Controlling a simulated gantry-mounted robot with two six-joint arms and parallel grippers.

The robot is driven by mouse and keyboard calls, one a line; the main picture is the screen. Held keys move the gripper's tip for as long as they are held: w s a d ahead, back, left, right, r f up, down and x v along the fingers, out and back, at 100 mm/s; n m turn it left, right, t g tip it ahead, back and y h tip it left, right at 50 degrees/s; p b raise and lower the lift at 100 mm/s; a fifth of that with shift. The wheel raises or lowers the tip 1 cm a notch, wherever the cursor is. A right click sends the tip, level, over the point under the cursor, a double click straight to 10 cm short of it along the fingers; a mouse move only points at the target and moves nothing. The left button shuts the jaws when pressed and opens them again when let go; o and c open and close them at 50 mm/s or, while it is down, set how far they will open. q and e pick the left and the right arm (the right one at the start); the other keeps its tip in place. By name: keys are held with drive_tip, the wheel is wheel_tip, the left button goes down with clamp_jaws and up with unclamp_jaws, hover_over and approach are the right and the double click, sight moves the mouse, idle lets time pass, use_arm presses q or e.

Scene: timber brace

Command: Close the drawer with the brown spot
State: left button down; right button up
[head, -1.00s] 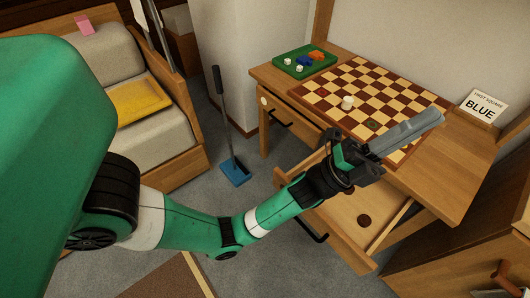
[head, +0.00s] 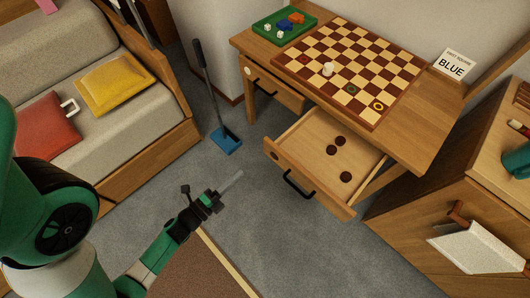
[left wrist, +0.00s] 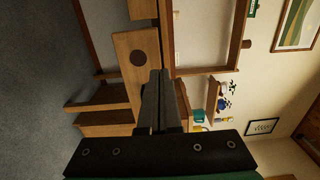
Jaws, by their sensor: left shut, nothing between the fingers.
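The drawer with the brown spot (head: 275,156) stands pulled out of the desk at its right side, with several dark round pieces (head: 346,177) inside. Its front has a black bar handle (head: 300,186). In the left wrist view, the brown spot (left wrist: 138,57) shows on a wooden front beyond my fingers. My left gripper (head: 232,184) is shut and empty, in front of and to the left of the open drawer, apart from it in the head view. The left wrist view shows its closed fingers (left wrist: 158,100). My right gripper is not in view.
Another drawer (head: 280,92) with a pale spot and black handle sits at the desk's left. On the desk are a checkerboard (head: 350,70), a green tray (head: 284,26) and a BLUE sign (head: 454,63). A blue dustpan (head: 225,141) stands on open carpet.

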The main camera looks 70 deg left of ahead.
use_arm(q)
drive_tip(key=w, duration=0.1)
drive_tip(key=b, duration=0.3)
approach(272, 147)
drive_tip(key=x, duration=0.5)
drive_tip(key=shift+w+a, duration=0.15)
drive_tip(key=shift+w, duration=0.15)
drive_tip(key=shift+w+a, duration=0.25)
drive_tip(key=shift+w, duration=0.3)
